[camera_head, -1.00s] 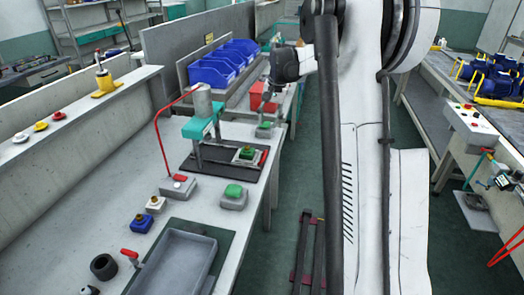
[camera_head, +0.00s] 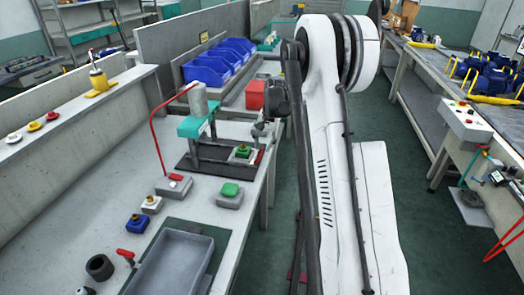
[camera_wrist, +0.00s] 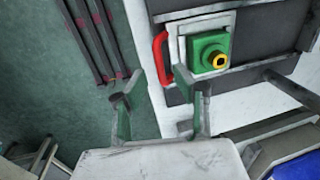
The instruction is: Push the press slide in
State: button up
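The press (camera_head: 197,127) has a teal frame and a grey cylinder, and stands on a dark base on the bench. Its slide (camera_head: 244,160) sits at the right end of that base, towards the bench edge. It carries a green block with a yellow-ringed top (camera_head: 242,151) and has a red handle (camera_head: 259,157). In the wrist view the red handle (camera_wrist: 160,58) and the green block (camera_wrist: 208,52) show clearly. My gripper (camera_wrist: 158,98) is open and empty, its fingers apart just below the handle in that view, with no clear contact. In the head view the gripper (camera_head: 262,130) is small and dark.
A green-topped box (camera_head: 230,195), a grey tray (camera_head: 172,262) and a red bent rod (camera_head: 157,135) are on the bench near the press. Blue bins (camera_head: 220,60) and a red bin (camera_head: 255,95) stand behind. The green floor beside the bench is open.

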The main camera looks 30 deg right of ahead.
jog(key=shift+w+a+f, duration=0.1)
jog(key=shift+f, duration=0.6)
jog(key=shift+w+a+f, duration=0.1)
jog(key=shift+f, duration=0.55)
grip_shut()
